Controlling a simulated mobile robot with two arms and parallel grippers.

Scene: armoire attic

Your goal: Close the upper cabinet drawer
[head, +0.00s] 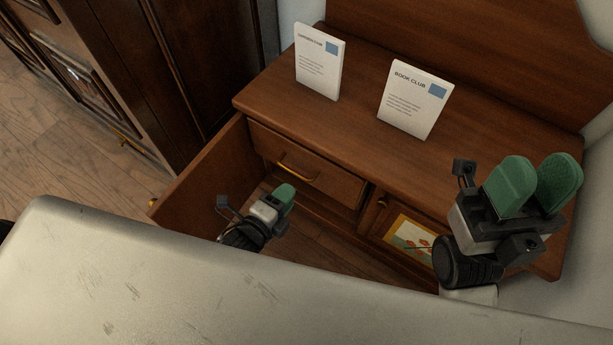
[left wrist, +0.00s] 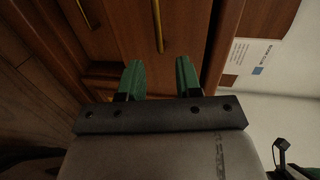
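The wooden cabinet (head: 470,150) has an upper drawer (head: 335,182) with a brass handle (head: 297,172) under the left part of its top. The drawer front lies close under the top's front edge; I cannot tell whether it is flush. My left gripper (head: 285,194) is in front of and below the drawer, apart from it in the head view. In the left wrist view its two green fingers (left wrist: 160,78) are spread with nothing between them, facing the handle (left wrist: 158,25). My right gripper (head: 537,186) is open and empty, raised at the cabinet's right.
A cabinet door (head: 205,175) stands swung open left of my left gripper. A picture panel (head: 408,238) is right of the drawer. Two cards (head: 319,62) and (head: 414,100) stand on top. A dark armoire (head: 150,60) is at the left.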

